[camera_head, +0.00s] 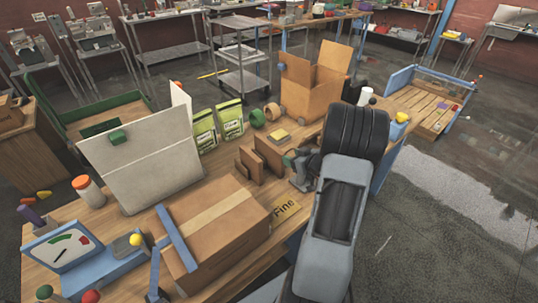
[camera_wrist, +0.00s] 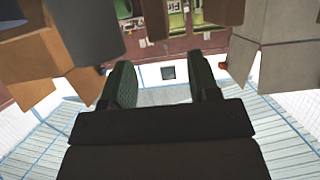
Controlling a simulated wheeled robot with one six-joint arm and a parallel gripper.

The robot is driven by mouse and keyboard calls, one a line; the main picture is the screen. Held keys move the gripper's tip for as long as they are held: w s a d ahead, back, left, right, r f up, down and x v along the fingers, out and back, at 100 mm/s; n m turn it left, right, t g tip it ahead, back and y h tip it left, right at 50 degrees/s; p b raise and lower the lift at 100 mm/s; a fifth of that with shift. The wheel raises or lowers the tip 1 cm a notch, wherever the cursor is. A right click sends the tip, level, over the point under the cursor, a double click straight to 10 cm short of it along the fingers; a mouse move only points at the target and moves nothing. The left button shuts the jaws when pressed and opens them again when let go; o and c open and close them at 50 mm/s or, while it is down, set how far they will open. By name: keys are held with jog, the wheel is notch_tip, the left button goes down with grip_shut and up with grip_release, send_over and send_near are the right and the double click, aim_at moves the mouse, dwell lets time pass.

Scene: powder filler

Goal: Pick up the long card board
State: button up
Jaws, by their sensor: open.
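A long closed cardboard box (camera_head: 222,222) with a pale tape strip lies on the wooden workbench at the front, a blue bar across its left end. Two small brown boards (camera_head: 270,153) stand upright on the bench behind it. I cannot tell for certain which of these is the long card board. My gripper (camera_head: 296,168) is just right of the small boards, low over the bench and apart from the long box. In the wrist view its two green-padded fingers (camera_wrist: 162,88) are spread, with nothing visible between them.
An open cardboard box (camera_head: 308,92) stands behind my gripper. Green-white bags (camera_head: 217,124), tape rolls (camera_head: 265,115) and a tall pale panel (camera_head: 145,155) stand on the bench. A blue dial scale (camera_head: 75,255) is front left. Open floor (camera_head: 440,220) lies to the right.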

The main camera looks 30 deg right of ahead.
aim_at(280, 151)
jog(key=shift+p+x, duration=1.7)
jog(key=shift+x, duration=2.45)
jog(key=shift+f, duration=0.15)
jog(key=shift+c, duration=0.2)
grip_shut()
